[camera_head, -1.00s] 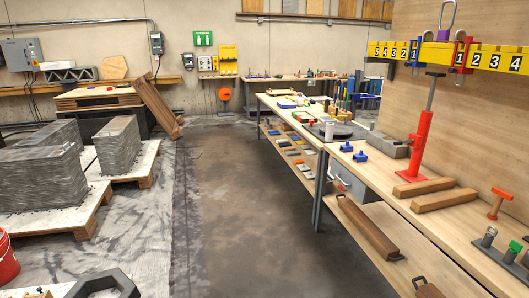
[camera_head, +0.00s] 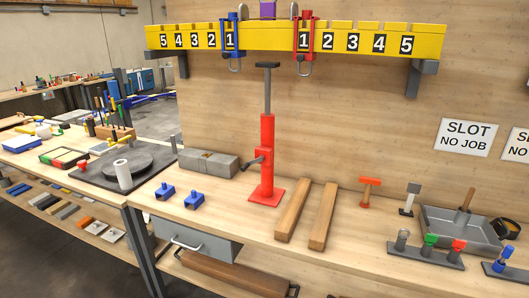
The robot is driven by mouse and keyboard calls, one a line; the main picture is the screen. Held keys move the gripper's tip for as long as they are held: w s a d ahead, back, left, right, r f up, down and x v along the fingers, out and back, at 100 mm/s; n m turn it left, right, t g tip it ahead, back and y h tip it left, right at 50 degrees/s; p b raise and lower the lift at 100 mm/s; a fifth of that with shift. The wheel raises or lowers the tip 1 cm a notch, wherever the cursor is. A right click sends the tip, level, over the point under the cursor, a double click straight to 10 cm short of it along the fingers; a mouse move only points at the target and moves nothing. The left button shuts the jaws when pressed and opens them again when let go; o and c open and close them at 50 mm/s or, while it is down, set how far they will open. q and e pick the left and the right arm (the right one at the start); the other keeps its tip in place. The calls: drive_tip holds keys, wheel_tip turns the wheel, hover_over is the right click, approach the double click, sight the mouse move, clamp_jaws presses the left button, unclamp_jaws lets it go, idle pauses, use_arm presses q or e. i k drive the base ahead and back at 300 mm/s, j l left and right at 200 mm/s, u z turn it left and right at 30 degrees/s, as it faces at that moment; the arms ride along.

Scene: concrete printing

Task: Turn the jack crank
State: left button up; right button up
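A red screw jack (camera_head: 267,160) stands upright on the workbench, on a square red base plate. A grey shaft with a dark flat head rises from its top, below a yellow numbered beam (camera_head: 300,40). The jack crank (camera_head: 255,163) is a short dark handle sticking out to the left from the red body at about mid height. Neither of my grippers is in view, and nothing touches the crank.
Two wooden bars (camera_head: 308,214) lie just right of the jack. A grey block (camera_head: 208,163) and two small blue pieces (camera_head: 180,196) lie to its left. A grey tray (camera_head: 460,230) and small tools sit at the right. Bare bench lies in front of the jack.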

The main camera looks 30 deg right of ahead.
sight(261, 158)
drive_tip(key=i+j+z, duration=0.15)
drive_tip(key=i+z, duration=0.15)
drive_tip(key=z, duration=0.15)
drive_tip(key=i+j+z, duration=0.3)
drive_tip(key=z, duration=0.15)
drive_tip(key=i+j+z, duration=0.2)
drive_tip(key=j+z, duration=0.2)
drive_tip(key=i+j+z, duration=0.15)
drive_tip(key=j+z, duration=0.3)
drive_tip(key=i+j+z, duration=0.1)
drive_tip(key=j+z, duration=0.8)
